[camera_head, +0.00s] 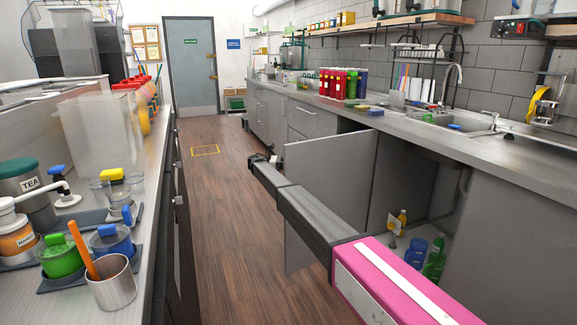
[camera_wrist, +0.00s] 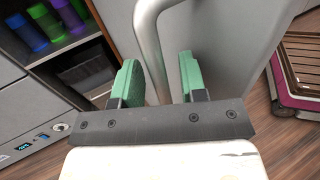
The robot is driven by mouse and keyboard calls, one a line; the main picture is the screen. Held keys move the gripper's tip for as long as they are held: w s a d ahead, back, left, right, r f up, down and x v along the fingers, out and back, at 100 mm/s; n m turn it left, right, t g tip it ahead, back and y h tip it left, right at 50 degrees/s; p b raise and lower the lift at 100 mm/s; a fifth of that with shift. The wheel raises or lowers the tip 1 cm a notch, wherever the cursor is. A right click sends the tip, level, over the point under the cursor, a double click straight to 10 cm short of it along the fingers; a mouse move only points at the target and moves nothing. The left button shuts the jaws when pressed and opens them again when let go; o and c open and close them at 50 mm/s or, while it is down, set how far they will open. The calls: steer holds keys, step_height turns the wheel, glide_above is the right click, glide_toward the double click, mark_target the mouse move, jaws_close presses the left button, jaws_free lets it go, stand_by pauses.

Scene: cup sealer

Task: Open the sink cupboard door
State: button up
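The sink cupboard door (camera_head: 335,170) is a grey panel standing swung out into the aisle, so the space under the sink is open. My gripper (camera_head: 262,158) is at the door's outer edge in the head view. In the wrist view its two green fingertips (camera_wrist: 161,80) are apart, one on each side of a curved metal bar handle (camera_wrist: 150,40). A gap shows between the bar and the right finger. A grey door face (camera_wrist: 220,50) lies beside the handle. The handle is not visible in the head view.
Yellow, blue and green bottles (camera_head: 434,262) stand inside the cupboard. The sink (camera_head: 447,120) is above. A left counter (camera_head: 150,190) holds cups and jars. Wooden floor (camera_head: 215,220) between the counters is clear. The wrist view shows a shelf with coloured cups (camera_wrist: 50,20).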

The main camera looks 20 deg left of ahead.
steer(key=shift+s+d, duration=0.35)
steer(key=shift+s, duration=0.05)
steer(key=s+d+n+t+y, duration=0.1)
steer(key=s+d, duration=0.5)
steer(key=d, duration=0.7)
steer(key=s+d+n+t+y, duration=0.1)
steer(key=s+d+t, duration=0.2)
steer(key=s+d, duration=0.4)
steer(key=shift+d+n, duration=0.4)
steer(key=shift+d, duration=2.6)
